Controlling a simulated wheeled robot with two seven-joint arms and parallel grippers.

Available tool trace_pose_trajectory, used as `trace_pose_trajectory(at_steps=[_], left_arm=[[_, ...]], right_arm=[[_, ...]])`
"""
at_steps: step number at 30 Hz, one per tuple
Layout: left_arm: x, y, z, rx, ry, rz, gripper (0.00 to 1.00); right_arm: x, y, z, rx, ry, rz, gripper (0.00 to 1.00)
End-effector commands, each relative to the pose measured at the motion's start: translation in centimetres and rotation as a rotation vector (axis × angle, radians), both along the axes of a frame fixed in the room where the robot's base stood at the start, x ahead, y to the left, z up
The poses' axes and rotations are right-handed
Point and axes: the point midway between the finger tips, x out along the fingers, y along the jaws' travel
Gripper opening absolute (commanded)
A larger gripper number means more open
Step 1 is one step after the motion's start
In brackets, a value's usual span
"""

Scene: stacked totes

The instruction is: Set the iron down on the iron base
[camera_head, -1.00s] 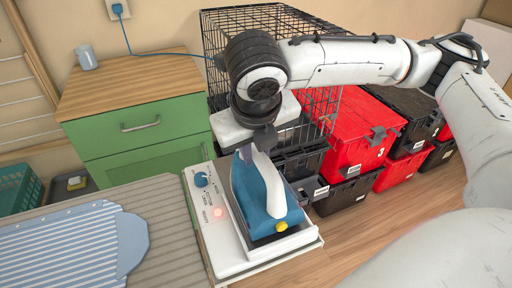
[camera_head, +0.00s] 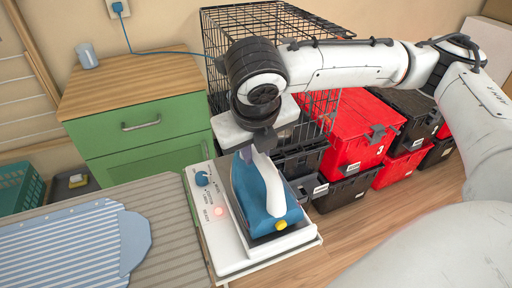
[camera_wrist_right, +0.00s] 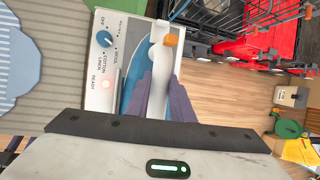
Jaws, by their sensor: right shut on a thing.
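The blue and white iron (camera_head: 272,205) is on or just above the white iron base (camera_head: 226,246); I cannot tell whether it bears fully on it. The base has a blue dial and a lit red lamp on its left side. My right gripper (camera_head: 262,146) is at the far end of the iron's white handle. In the right wrist view its two fingers (camera_wrist_right: 158,98) are closed on the handle of the iron (camera_wrist_right: 132,85), over the iron base (camera_wrist_right: 98,98). My left gripper is not in view.
A striped shirt (camera_head: 70,245) lies on the ironing board (camera_head: 170,215) left of the base. Behind are a green cabinet (camera_head: 145,140) and a wire cage (camera_head: 275,25). Red totes (camera_head: 350,125) and black totes (camera_head: 345,190) are stacked at the right, with open floor before them.

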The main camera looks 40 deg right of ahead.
Motion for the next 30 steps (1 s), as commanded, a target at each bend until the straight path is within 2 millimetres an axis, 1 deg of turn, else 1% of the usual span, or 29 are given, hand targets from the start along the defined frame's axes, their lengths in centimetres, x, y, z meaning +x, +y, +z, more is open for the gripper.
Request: trace_pose_trajectory(at_steps=[1,8,9,11,12,24,26,30], left_arm=[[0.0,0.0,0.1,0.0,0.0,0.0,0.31],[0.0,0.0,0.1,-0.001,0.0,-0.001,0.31],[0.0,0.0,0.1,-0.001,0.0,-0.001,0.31],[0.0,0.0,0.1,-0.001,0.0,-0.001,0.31],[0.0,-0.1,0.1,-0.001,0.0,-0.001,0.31],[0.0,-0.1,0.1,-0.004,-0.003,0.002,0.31],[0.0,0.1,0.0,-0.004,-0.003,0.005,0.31],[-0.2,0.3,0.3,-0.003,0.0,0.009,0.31]], right_arm=[[0.1,0.0,0.3,0.001,-0.008,-0.001,0.0],[0.1,0.0,0.3,0.001,-0.008,-0.001,0.0],[0.1,0.0,0.3,0.001,-0.008,-0.001,0.26],[0.1,0.0,0.2,0.001,-0.007,0.0,0.36],[0.1,0.0,0.2,0.0,-0.006,0.0,0.43],[-0.1,0.0,-0.1,0.0,0.003,0.0,0.43],[-0.2,0.3,0.8,0.002,-0.001,0.002,0.43],[-1.1,1.0,3.4,0.001,-0.004,0.003,0.43]])
